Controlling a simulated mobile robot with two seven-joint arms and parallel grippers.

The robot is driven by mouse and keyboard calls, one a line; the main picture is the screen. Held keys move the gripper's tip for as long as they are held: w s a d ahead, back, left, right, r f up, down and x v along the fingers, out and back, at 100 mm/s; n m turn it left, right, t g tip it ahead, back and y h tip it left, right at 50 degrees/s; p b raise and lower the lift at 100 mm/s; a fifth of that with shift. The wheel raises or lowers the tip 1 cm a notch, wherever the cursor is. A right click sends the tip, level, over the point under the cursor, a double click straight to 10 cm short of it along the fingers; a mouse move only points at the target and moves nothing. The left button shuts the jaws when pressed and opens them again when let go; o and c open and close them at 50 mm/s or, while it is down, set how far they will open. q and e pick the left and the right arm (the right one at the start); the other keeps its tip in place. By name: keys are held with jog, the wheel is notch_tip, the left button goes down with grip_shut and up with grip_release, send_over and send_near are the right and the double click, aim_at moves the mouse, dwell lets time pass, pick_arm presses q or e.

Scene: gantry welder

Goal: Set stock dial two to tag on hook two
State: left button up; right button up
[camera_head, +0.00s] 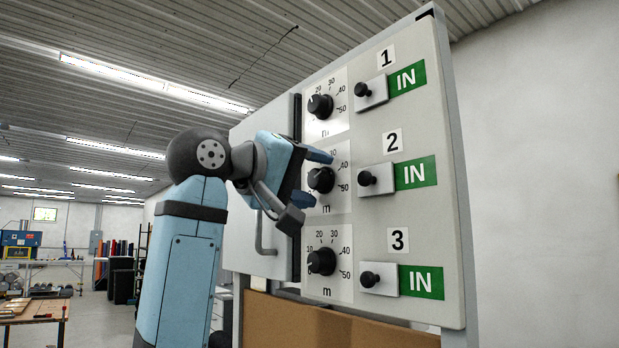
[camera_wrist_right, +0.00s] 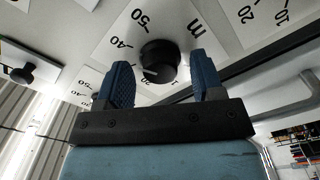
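Stock dial two (camera_head: 321,180) is a black round knob on a white scale plate, in the middle row of the grey panel. My right gripper (camera_head: 318,178) is open at it, one finger above the knob and one below in the head view. In the right wrist view the knob (camera_wrist_right: 160,60) shows between the spread fingers (camera_wrist_right: 164,82), with a gap beside the left-hand finger. Part of the scale is hidden by the gripper; I cannot read the dial's setting surely. Hook two (camera_head: 367,178) is a black peg on a small plate under the number 2, beside a green IN tag (camera_head: 416,174). My left gripper is not in view.
Dial one (camera_head: 320,106) is above and dial three (camera_head: 321,262) below, close to my gripper. Their black pegs and green IN signs are at the right.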

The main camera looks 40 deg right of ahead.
jog(key=shift+a+f, duration=0.1)
jog(key=shift+a, duration=0.45)
jog(key=w+a+b, duration=0.1)
jog(key=a+b, duration=0.1)
jog(key=a, duration=1)
jog(key=shift+w+a, duration=0.25)
jog(key=shift+a, duration=0.05)
